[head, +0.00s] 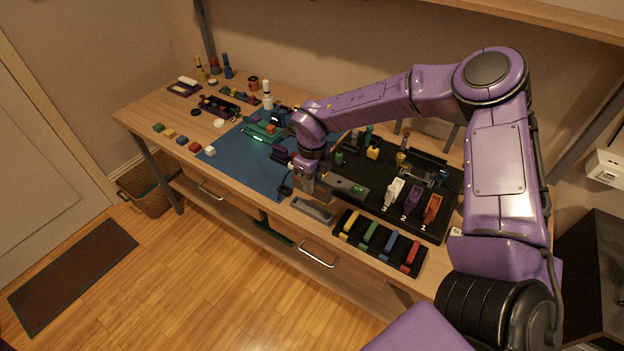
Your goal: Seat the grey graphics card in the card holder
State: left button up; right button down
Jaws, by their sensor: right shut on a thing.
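The grip itself is small and partly hidden by the wrist. I cannot tell for sure which thing is the card holder. A shallow grey trough (312,210) lies at the table's front edge just below the gripper, and it looks empty. My left gripper is not in view.
A blue mat (240,172) carries a green board (262,132) and small dark parts. To the right, a black mat (446,208) holds white, purple and orange numbered pieces. A black rack (348,215) with several coloured bars stands in front. My right arm covers part of the table's back.

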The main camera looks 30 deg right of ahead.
notch_tip(320, 180, down, 5)
jog(key=b, duration=0.3)
jog(key=shift+f, duration=0.2)
dwell(1.5)
jog(key=shift+f+b, duration=0.9)
jog(key=shift+f, duration=0.5)
jog(key=c, duration=0.8)
grip_release()
jog(key=shift+c, duration=0.2)
notch_tip(320, 180, up, 11)
jog(key=shift+f+b, duration=0.2)
jog(key=shift+b, duration=0.7)
